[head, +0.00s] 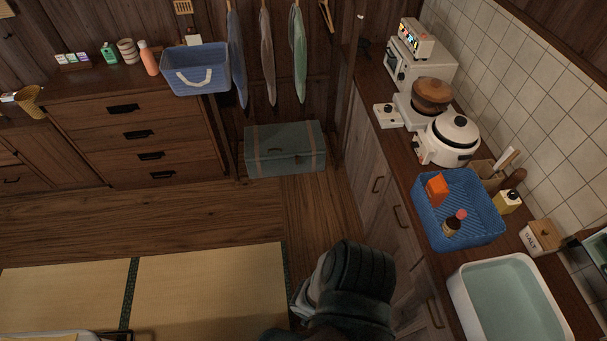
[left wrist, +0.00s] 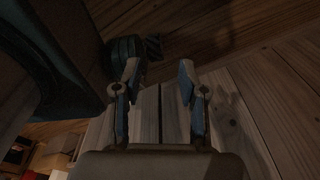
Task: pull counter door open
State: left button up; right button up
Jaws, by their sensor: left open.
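The counter (head: 410,165) runs along the right side of the head view. Its grey-brown wooden doors (head: 371,150) face left and look closed. Dark handles show on the front: an upper one (head: 378,184), a middle one (head: 400,216) and a lower one (head: 434,313). A dark, bulky part of my own arm stands in front of the lower doors and hides some of them. In the left wrist view my left gripper (left wrist: 158,82) is open, with nothing seen between its fingers. Pale wooden planks lie behind the fingers; no handle is clear there. My right gripper is not in view.
On the countertop stand a white basin (head: 463,300), a blue basket (head: 462,240) with bottles, a rice cooker (head: 450,138) and a toaster oven (head: 440,68). A teal trunk (head: 285,165) sits by the back wall. The tatami floor (head: 205,290) at left is mostly clear.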

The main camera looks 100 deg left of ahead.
aim_at(373, 176)
jog(key=u, duration=2.35)
